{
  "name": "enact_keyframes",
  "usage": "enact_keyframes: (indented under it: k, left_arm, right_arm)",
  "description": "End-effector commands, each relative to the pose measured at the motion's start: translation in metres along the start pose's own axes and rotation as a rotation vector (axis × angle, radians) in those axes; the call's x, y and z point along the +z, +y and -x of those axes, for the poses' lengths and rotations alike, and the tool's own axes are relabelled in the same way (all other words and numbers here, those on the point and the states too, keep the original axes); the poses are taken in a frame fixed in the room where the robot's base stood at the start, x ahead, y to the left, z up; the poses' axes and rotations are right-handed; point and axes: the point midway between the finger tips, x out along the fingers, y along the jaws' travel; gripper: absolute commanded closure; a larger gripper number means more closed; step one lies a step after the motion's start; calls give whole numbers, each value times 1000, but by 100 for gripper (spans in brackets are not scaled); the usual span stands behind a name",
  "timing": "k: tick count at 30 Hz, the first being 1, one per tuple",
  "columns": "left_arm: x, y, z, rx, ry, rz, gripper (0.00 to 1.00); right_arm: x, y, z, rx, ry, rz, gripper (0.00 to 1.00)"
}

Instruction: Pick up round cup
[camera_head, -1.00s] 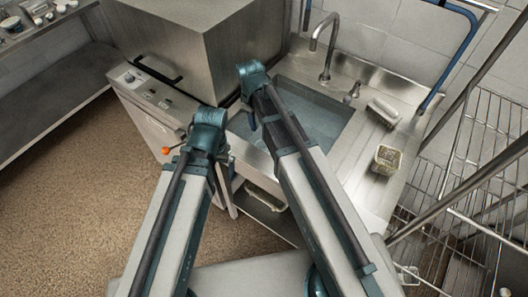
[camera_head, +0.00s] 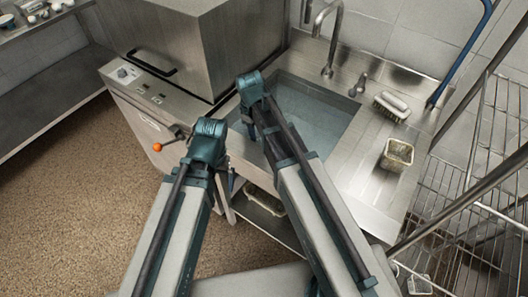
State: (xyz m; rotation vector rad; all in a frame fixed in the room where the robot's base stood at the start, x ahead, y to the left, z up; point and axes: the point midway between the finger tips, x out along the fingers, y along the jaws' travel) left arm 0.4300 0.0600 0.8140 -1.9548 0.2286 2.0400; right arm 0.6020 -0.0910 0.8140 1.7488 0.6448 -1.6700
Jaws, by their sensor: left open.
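I cannot clearly make out a round cup. Small pale items (camera_head: 32,19) sit on the shelf at the far upper left, too small to tell what they are. My two arms come up from the bottom of the view, the left one ending in a teal joint over the front of the steel counter and the right one over the sink's left edge. No fingers of either gripper show; both grippers are hidden or out of view.
A steel box-shaped machine (camera_head: 200,45) stands behind my arms. The sink (camera_head: 310,115) has a tap (camera_head: 327,45). A brush (camera_head: 392,105) and a small tub (camera_head: 397,153) lie on the right-hand counter. A wire rack (camera_head: 490,160) stands at the right. Brown floor is clear at the left.

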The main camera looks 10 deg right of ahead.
Motion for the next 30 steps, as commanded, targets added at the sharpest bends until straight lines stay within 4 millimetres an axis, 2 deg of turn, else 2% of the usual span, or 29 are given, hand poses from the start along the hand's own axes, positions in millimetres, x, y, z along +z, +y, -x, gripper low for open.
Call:
enact_keyframes:
  k: [5, 21, 30]
  left_arm:
    - [-1, 1, -14, 0, 0, 0, 0]
    - [-5, 8, -83, 0, 0, -1, 0]
    - [-5, 8, -86, 0, 0, -1, 0]
  right_arm:
    - [0, 0, -14, 0, 0, 0, 60]
    - [0, -1, -84, 0, 0, 0, 60]
    - [0, 0, -87, 0, 0, 0, 60]
